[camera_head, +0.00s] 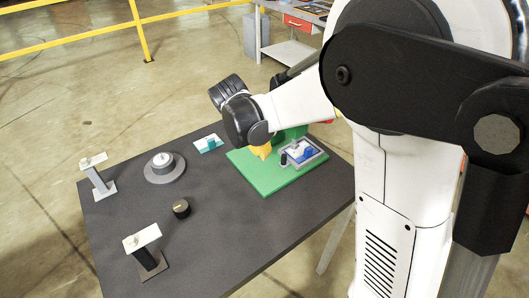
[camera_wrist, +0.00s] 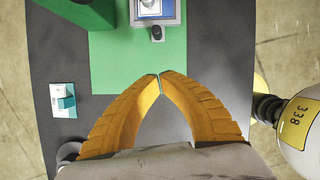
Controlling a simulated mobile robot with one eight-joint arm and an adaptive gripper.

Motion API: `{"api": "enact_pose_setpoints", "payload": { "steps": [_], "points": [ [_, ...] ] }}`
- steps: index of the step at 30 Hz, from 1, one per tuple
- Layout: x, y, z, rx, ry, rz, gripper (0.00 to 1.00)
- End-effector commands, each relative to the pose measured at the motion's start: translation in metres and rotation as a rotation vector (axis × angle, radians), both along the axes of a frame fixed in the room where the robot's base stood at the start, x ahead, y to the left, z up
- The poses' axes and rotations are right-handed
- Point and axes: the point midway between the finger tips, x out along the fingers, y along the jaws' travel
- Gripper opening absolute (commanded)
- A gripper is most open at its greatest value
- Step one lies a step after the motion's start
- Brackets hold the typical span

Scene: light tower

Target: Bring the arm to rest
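My gripper (camera_wrist: 159,76) has yellow fingers whose tips meet with nothing visible between them. In the head view my gripper (camera_head: 262,152) is partly hidden by my arm and hangs over the green board (camera_head: 268,181). In the wrist view the green board (camera_wrist: 112,75) lies below and beyond the fingertips. The fingers appear clear of the small grey tray, but their height above the board is hard to judge.
The dark table (camera_head: 225,240) carries a grey tray (camera_head: 318,161) with blue and white parts, a teal switch (camera_head: 209,143), a grey disc with a white top (camera_head: 164,167), a black knob (camera_head: 181,208) and two stands (camera_head: 97,177) (camera_head: 147,256). A green block (camera_wrist: 78,10) rises near the tray.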

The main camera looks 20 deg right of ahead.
Motion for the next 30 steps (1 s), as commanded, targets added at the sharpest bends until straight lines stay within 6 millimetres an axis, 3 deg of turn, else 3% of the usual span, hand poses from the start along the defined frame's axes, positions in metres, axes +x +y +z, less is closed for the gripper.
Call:
{"api": "enact_pose_setpoints", "payload": {
  "steps": [7,11,15,21,27,30],
  "points": [
    [-0.003,0.001,0.008,0.007,-0.010,-0.017,0.00],
    [-0.019,-0.002,0.026,0.067,-0.086,-0.150,0.00],
    [-0.056,-0.006,0.059,0.215,-0.244,-0.453,0.00],
    [-0.117,-0.007,0.090,0.495,-0.453,-0.973,0.00],
    [-0.170,-0.004,0.098,0.783,-0.580,-1.469,0.00],
    [-0.187,-0.002,0.097,0.893,-0.606,-1.651,0.00]
  ]
}}
